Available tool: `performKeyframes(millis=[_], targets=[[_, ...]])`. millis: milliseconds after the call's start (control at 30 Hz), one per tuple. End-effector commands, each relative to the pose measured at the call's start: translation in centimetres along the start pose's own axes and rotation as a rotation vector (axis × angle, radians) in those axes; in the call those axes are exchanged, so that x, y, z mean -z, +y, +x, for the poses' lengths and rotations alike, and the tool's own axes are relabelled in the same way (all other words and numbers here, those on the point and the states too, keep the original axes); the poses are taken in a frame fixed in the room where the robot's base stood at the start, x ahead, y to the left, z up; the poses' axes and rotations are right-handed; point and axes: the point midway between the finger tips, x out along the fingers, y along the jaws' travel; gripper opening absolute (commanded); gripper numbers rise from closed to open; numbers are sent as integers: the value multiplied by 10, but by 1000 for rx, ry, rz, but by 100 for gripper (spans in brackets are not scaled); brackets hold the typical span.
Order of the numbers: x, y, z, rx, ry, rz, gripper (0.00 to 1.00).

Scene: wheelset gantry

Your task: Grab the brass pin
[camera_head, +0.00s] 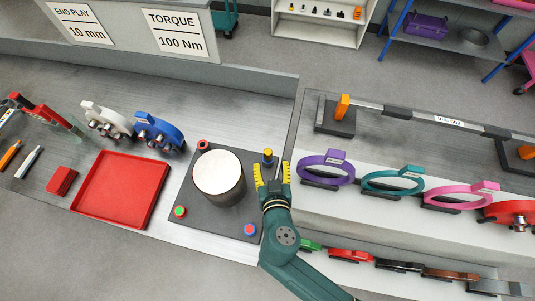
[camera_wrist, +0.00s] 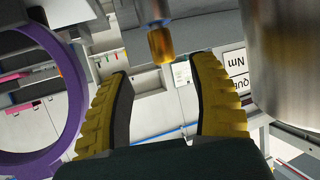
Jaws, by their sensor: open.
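The brass pin (camera_head: 268,152) stands at the upper right corner of a dark plate (camera_head: 222,222), in a blue collar. In the wrist view the picture is upside down and the brass pin (camera_wrist: 161,45) hangs from the top edge, with a blue ring above its golden end. My gripper (camera_head: 271,172) is open and empty, with its yellow-padded fingers pointing toward the pin. In the wrist view my gripper (camera_wrist: 160,78) has the pin between its fingers sideways, apart from both pads. How far the pin is beyond the tips is unclear.
A large metal cylinder (camera_head: 218,177) stands on the plate, close to my gripper's left; it also fills the wrist view's right edge (camera_wrist: 285,60). A purple ring (camera_head: 325,168) stands to the right. A red tray (camera_head: 121,186) lies left.

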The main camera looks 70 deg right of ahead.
Motion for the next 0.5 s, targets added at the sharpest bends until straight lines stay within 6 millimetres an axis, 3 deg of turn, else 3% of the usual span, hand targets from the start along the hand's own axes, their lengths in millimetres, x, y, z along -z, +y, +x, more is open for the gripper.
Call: performKeyframes(millis=[167, 400, 500], targets=[[2, 0, 18, -1, 0, 2, 60], [5, -3, 58, -1, 1, 2, 60], [4, -3, 65, 0, 0, 1, 60]])
